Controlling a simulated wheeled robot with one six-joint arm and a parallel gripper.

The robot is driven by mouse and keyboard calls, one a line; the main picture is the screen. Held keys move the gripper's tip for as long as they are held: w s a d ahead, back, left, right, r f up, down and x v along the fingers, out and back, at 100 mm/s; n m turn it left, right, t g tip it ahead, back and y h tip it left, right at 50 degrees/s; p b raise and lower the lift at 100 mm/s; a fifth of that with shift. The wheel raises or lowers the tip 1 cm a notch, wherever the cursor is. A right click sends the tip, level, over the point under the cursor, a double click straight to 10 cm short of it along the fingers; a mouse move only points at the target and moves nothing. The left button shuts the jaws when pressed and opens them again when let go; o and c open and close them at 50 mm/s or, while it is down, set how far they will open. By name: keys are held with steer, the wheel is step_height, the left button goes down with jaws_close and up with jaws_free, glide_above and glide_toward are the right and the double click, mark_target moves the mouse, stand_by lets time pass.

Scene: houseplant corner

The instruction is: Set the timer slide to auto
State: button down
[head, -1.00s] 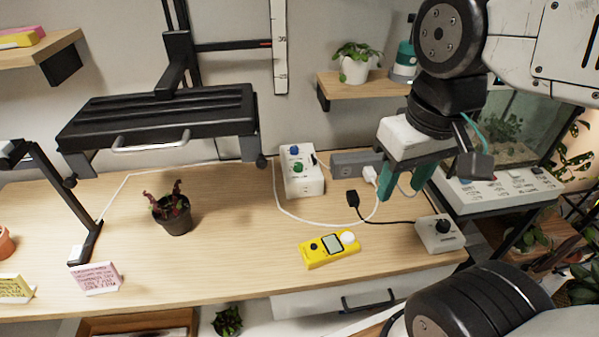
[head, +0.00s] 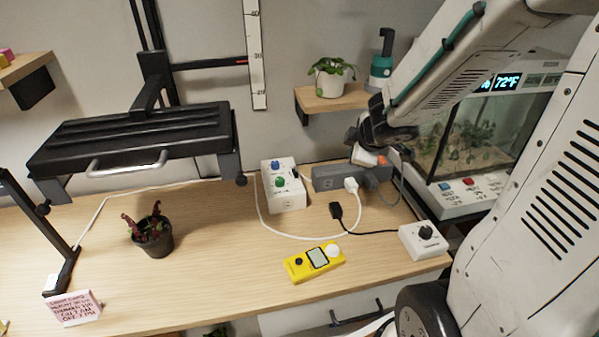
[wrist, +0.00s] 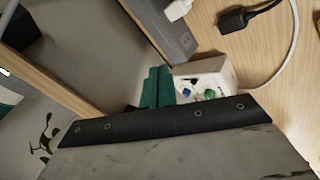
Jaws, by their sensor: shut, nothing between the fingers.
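A white timer box (head: 284,200) with a blue knob (head: 275,164) and a green knob (head: 280,182) stands at the back of the table. I cannot make out which part is the slide or read its setting. The box also shows in the wrist view (wrist: 221,66), beside the fingertips and partly hidden by my gripper's dark edge. My gripper (wrist: 158,87) has teal fingers, which are shut and empty. In the head view its white body (head: 363,158) is over the power strip, right of the box, and its fingers are hidden.
A grey power strip (head: 330,178) with a white plug (head: 351,186) lies right of the box. A yellow meter (head: 300,268), a black-knobbed controller (head: 424,242) and a potted plant (head: 153,238) stand on the table. A black lamp (head: 130,148) hangs at left.

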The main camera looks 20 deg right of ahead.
steer(key=s+a+f+n+g+y, duration=0.1)
steer(key=a+n+y, duration=0.35)
steer(key=a, duration=0.35)
glide_toward(295, 180)
steer(key=shift+m+y, duration=0.35)
steer(key=shift+m, duration=0.1)
steer(key=f, duration=0.1)
steer(key=a+f, duration=0.1)
steer(key=f, duration=0.1)
steer(key=s+a+f, duration=0.1)
steer(key=shift+f, duration=0.25)
steer(key=w, duration=0.3)
steer(key=shift+w+d, duration=0.2)
steer(key=shift+d, duration=0.15)
steer(key=shift+w+d, duration=0.1)
steer(key=shift+w, duration=0.3)
